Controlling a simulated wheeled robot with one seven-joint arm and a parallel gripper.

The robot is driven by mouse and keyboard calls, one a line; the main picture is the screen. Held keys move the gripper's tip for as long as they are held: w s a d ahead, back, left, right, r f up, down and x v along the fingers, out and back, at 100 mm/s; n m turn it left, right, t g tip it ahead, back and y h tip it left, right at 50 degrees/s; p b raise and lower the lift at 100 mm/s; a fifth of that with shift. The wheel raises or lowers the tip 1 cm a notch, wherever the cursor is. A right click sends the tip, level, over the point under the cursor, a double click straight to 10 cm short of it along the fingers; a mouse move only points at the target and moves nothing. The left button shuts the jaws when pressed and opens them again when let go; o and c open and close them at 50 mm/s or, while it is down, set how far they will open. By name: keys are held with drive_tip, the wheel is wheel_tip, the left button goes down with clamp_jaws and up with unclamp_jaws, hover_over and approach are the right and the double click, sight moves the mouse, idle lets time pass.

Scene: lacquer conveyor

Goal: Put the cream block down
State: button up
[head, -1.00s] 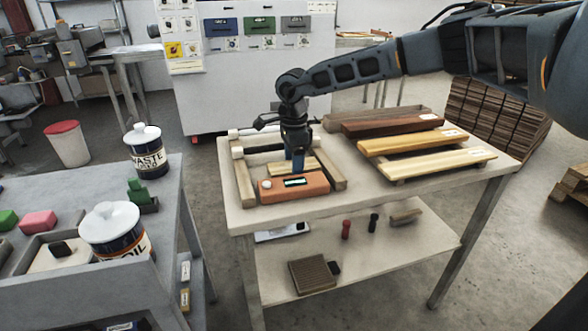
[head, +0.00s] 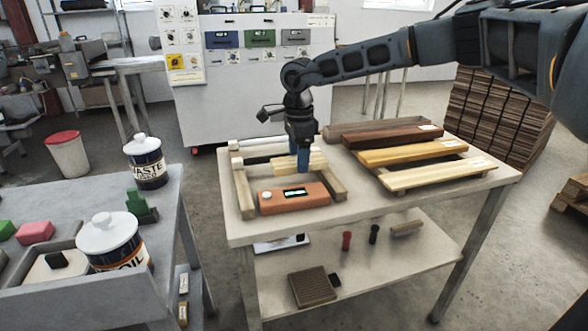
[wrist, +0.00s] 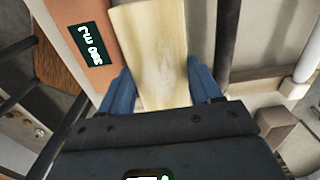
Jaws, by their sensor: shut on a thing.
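The cream block (head: 317,161), a pale wood piece, is between the blue fingers of my gripper (head: 303,165), which is shut on it. In the wrist view the block (wrist: 155,50) runs away from between the fingertips (wrist: 162,88). In the head view it is behind an orange box with a display (head: 293,198), between two wooden rails. The orange box lies left of the block in the wrist view (wrist: 80,40). I cannot tell clearly how far the block is above the bench top (head: 365,207).
Dark and pale boards (head: 415,156) lie on the bench's right side. The bench top in front of them is bare. Wooden rails (head: 244,193) flank the orange box. A grey table (head: 75,308) at left holds white-lidded cans (head: 147,170) and coloured blocks.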

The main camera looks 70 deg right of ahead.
drive_tip(key=s+d+r, duration=0.4)
drive_tip(key=s+r, duration=0.2)
drive_tip(key=s, duration=0.3)
drive_tip(key=shift+s+d+b, duration=0.2)
drive_tip(key=shift+d+b, duration=0.05)
drive_tip(key=shift+b, duration=0.15)
